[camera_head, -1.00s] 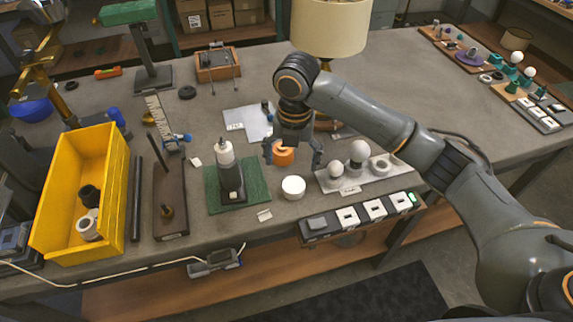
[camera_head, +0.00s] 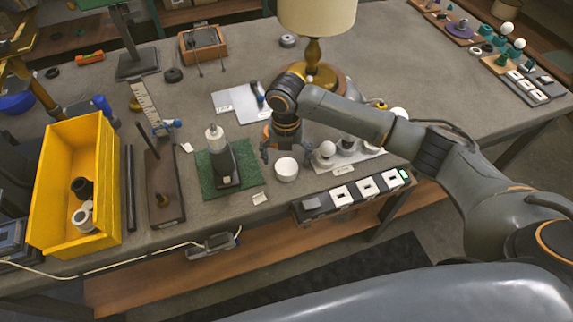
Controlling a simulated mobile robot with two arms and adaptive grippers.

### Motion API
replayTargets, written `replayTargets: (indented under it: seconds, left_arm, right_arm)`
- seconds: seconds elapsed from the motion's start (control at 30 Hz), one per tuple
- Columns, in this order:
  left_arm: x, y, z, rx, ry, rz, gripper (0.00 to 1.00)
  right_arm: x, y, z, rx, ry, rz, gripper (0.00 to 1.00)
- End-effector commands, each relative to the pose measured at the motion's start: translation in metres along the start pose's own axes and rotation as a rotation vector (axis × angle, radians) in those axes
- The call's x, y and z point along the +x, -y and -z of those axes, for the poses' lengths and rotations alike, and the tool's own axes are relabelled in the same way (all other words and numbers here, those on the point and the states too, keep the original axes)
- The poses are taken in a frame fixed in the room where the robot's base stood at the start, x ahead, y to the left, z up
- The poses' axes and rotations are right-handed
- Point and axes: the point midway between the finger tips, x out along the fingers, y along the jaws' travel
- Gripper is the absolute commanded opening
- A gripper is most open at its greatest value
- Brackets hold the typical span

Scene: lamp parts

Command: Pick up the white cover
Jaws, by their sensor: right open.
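The white cover (camera_head: 286,169) is a short round white piece standing on the grey bench, just right of the green mat. My right gripper (camera_head: 286,157) is open and points down, directly behind and above the white cover in the head view. Its two fingers are spread to either side, about as wide apart as the cover or wider. Nothing shows held between them. I cannot tell whether a finger touches the cover. My left gripper is not in view.
White bulbs (camera_head: 327,149) on a pale tray and a switch strip (camera_head: 340,194) are close on the right. A yellow bin (camera_head: 111,200) is far left. A lamp (camera_head: 315,50) stands behind.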

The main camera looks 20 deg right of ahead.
Motion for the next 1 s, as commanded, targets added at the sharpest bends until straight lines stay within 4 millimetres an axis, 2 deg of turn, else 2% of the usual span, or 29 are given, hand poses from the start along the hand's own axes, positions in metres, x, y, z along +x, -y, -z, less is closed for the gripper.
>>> replayTargets:
  seconds: [0.03,0.2,0.47,0.7,1.0]
  left_arm:
    - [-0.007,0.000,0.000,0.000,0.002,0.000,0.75]
    - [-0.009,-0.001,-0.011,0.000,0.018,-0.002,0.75]
    - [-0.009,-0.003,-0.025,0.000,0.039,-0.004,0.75]
    - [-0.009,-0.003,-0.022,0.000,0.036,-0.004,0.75]
    - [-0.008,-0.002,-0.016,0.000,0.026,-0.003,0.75]
  right_arm:
    - [0.005,0.003,0.003,0.002,-0.004,0.002,0.85]
    - [0.026,0.001,0.002,0.000,-0.001,0.000,0.85]
    - [0.029,0.002,0.002,0.000,0.001,0.000,0.85]
    - [0.029,0.002,0.002,0.000,0.001,0.000,0.36]
    - [0.029,0.002,0.002,0.000,0.001,0.000,0.35]
